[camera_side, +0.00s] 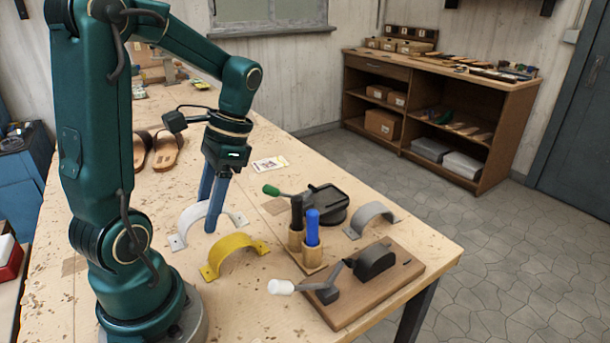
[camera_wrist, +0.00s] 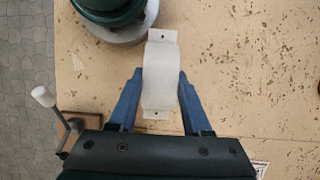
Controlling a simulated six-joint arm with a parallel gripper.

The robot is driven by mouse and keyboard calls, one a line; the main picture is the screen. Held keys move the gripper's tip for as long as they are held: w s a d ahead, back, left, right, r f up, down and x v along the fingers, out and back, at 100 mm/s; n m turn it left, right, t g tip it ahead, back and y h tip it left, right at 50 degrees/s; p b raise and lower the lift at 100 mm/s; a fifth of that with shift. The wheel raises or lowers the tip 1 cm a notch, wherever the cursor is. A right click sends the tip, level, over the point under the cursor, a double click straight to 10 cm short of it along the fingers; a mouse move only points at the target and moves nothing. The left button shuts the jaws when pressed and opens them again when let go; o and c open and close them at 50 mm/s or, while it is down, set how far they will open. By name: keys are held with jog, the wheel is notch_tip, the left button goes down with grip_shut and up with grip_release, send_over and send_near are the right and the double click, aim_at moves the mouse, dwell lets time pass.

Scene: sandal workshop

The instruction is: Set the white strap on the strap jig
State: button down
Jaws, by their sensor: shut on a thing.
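The white strap (camera_side: 196,217) is an arch with flat, holed end tabs. It stands on or very near the bench top; any small gap beneath it cannot be told. My gripper (camera_side: 212,208) points down with its blue fingers shut on the strap's sides. In the wrist view the strap (camera_wrist: 160,75) lies between the fingertips (camera_wrist: 160,78). The strap jig is a wooden board (camera_side: 345,308) with a dark rounded block (camera_side: 376,260) and a white-handled clamp lever (camera_side: 283,287). Its block is bare. The handle also shows in the wrist view (camera_wrist: 43,97).
A yellow strap (camera_side: 236,250) stands just in front of the white one. A grey strap (camera_side: 371,217) stands behind the jig. Blue and black tools stand in a wooden holder (camera_side: 313,262) beside a dark green-handled device (camera_side: 325,204). Sandals (camera_side: 165,152) lie farther back.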

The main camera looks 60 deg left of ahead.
jog(key=w+d+f, duration=0.1)
jog(key=d, duration=0.1)
jog(key=w+d+f, duration=0.3)
jog(key=d+f, duration=0.1)
jog(key=shift+w+d, duration=0.25)
jog(key=shift+w, duration=0.05)
jog(key=shift+f, duration=1.9)
jog(key=shift+c, duration=1.7)
grip_release()
jog(key=shift+f, duration=0.15)
